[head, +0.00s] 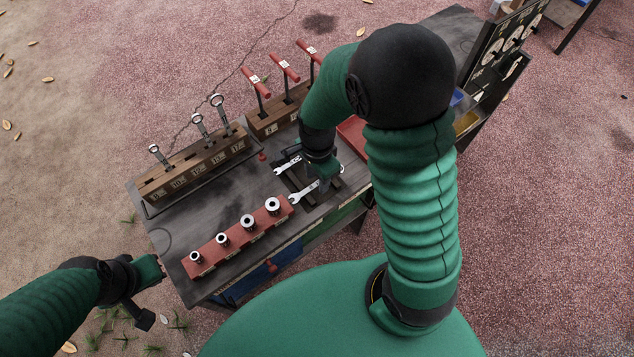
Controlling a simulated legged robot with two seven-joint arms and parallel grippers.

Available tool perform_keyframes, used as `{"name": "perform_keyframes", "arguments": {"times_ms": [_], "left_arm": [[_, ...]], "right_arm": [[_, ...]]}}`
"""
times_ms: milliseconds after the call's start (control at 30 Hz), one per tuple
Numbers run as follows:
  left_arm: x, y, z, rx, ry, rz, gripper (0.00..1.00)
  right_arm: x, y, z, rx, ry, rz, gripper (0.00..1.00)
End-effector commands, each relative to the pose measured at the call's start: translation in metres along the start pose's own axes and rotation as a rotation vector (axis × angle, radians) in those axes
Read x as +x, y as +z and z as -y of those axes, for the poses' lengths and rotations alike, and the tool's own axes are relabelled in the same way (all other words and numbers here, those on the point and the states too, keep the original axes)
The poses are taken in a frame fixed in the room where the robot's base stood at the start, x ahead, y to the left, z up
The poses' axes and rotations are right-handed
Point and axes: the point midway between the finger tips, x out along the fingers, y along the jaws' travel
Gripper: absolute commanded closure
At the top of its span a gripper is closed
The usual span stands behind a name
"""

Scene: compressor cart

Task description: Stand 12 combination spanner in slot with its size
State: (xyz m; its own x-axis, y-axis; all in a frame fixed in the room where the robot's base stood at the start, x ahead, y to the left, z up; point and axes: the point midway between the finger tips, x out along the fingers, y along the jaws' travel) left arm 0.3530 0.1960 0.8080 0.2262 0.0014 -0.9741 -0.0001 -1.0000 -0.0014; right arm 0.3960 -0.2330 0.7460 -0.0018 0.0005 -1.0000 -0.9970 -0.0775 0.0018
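Two combination spanners lie on dark rails on the cart top in the head view: one spanner (287,166) at the back and another spanner (303,193) in front. Their size marks are too small to read. My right gripper (323,172) is down over the right ends of these spanners; its fingers are mostly hidden, so its grip cannot be told. The wooden spanner rack (196,166) stands at the left with labelled slots and several spanners upright, including one spanner (159,154) at its left end. My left gripper (153,293) is open and empty off the cart's left front corner.
A red socket rail (237,240) with several sockets runs along the front edge. A wooden block (277,117) holding red T-handled tools stands behind. A red tray (353,134) is partly hidden by my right arm. Bare cart top (222,195) lies between rack and sockets.

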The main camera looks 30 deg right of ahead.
Motion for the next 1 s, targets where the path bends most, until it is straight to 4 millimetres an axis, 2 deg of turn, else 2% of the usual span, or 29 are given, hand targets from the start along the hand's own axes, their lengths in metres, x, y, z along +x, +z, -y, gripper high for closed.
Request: {"name": "perform_keyframes", "arguments": {"times_ms": [67,333,800,1000], "left_arm": [[0.000,0.000,0.000,0.000,0.000,0.000,1.00],[0.000,0.000,0.000,0.000,0.000,0.000,1.00],[-0.001,0.000,0.000,0.000,0.000,0.000,1.00],[-0.013,-0.003,0.000,0.000,0.000,0.000,1.00]], "right_arm": [[-0.001,0.000,0.000,0.000,0.000,0.000,0.64],[-0.001,0.000,0.000,-0.001,0.001,0.000,0.99],[-0.002,0.000,0.001,-0.001,0.000,0.000,1.00],[-0.012,-0.003,0.002,-0.001,0.000,0.000,1.00]]}}
